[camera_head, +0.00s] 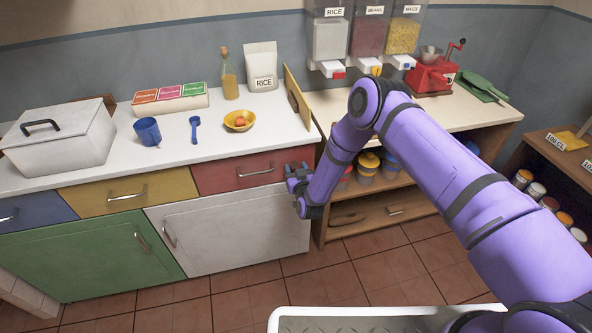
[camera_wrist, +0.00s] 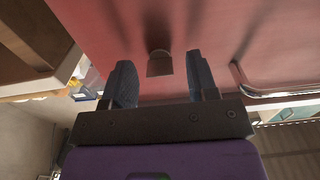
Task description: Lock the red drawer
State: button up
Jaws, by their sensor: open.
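The red drawer (camera_head: 215,178) is in the counter front, below the white worktop, and looks closed. Its metal handle (camera_head: 255,172) shows left of my gripper in the head view. My gripper (camera_head: 297,172) is at the drawer's right end, open and empty. In the wrist view the red drawer front (camera_wrist: 215,25) fills the upper part. A small brownish tab (camera_wrist: 159,66), which looks like the lock piece, lies between my two spread fingers (camera_wrist: 160,58). I cannot tell whether they touch it. The handle (camera_wrist: 275,92) is to the right there. My gripper hides the tab in the head view.
A yellow drawer (camera_head: 90,198) and a white cabinet door (camera_head: 235,228) adjoin the red drawer. A wooden board (camera_head: 297,98) stands upright at the worktop's right end. The wooden shelf unit (camera_head: 385,205) stands close on the right. Tiled floor (camera_head: 250,300) is free in front.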

jog(key=c, duration=0.9)
jog(key=shift+m, duration=8.9)
